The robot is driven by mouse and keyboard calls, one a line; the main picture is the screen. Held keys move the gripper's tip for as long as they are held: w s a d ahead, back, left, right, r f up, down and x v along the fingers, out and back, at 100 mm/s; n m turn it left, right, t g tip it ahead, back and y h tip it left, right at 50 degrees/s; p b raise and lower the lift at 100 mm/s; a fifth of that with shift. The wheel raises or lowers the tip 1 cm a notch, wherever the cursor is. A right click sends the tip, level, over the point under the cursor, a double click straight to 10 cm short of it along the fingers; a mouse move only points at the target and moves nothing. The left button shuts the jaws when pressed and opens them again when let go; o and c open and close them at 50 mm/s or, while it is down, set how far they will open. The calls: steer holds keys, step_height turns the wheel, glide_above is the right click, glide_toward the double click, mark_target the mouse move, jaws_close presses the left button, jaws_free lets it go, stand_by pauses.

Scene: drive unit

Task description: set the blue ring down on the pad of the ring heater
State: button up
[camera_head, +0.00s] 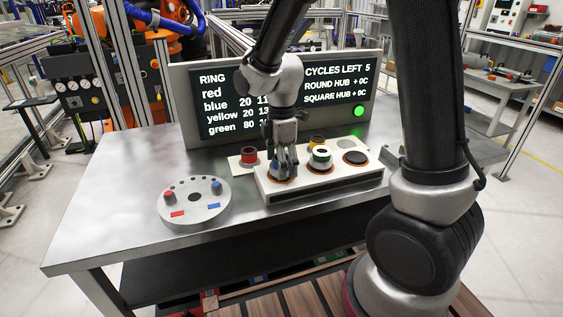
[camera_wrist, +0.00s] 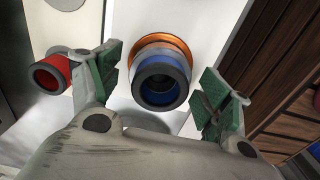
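The blue ring (camera_wrist: 160,85), with a dark top and a blue side, sits over the orange left pad (camera_wrist: 168,41) of the ring heater (camera_wrist: 223,20) in the wrist view. A pale band shows between ring and pad; I cannot tell what it is. My gripper (camera_wrist: 160,88) is open, its green-padded fingers on either side of the ring with a small gap at each side. In the head view my gripper (camera_head: 284,170) is low over the left pad of the heater (camera_head: 325,183) and mostly hides the blue ring (camera_head: 274,165).
The right pad (camera_head: 355,157) is empty. A yellow ring (camera_head: 317,142) and a red ring (camera_head: 249,154) stand behind. A round fixture (camera_head: 194,203) with red and blue parts is at left. The display (camera_head: 220,100) rises behind.

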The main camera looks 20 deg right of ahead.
steer(key=shift+r, duration=0.1)
step_height(320, 180, up, 12)
stand_by(0.6)
